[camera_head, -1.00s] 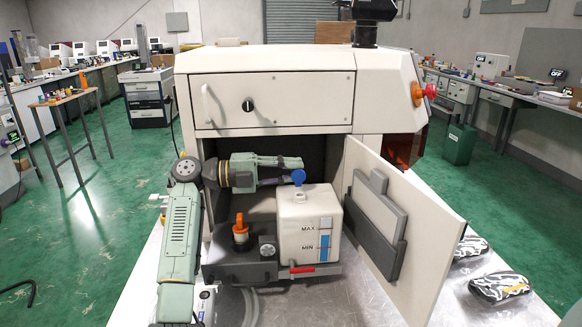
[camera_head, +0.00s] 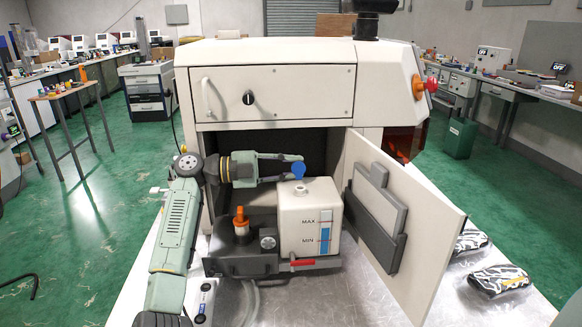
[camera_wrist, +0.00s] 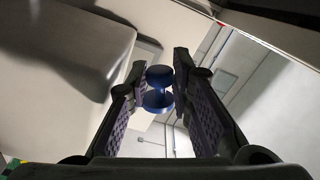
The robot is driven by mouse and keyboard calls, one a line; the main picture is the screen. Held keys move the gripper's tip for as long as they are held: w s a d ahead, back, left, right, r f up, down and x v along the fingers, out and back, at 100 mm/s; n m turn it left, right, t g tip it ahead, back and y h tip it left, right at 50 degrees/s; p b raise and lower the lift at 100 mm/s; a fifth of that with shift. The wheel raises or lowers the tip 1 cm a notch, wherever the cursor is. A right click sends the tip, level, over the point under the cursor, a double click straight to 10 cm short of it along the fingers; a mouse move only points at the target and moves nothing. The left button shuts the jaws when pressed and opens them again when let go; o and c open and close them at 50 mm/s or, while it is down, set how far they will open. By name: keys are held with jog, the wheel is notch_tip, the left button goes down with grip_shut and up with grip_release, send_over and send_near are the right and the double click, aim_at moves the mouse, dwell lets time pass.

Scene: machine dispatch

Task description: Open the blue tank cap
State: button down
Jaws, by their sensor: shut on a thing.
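My gripper (camera_head: 296,166) is shut on the blue cap (camera_head: 298,172) at the mouth of the machine's open compartment. In the wrist view the cap (camera_wrist: 158,98) sits between the two fingertips. The white tank (camera_head: 296,235), with MAX and MIN marks and a blue level strip, stands upright in the compartment. The cap is held above the tank's top and a little left of its open neck, apart from it.
An orange-topped fitting (camera_head: 240,219) stands on a dark block left of the tank. A red handle (camera_head: 303,262) lies below the tank. The compartment door (camera_head: 422,225) stands open on the right. Patterned objects (camera_head: 500,281) lie on the right of the metal table.

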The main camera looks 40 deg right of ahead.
jog(key=c, duration=1.4)
grip_release()
jog(key=shift+c, duration=0.2)
jog(key=shift+f, duration=0.1)
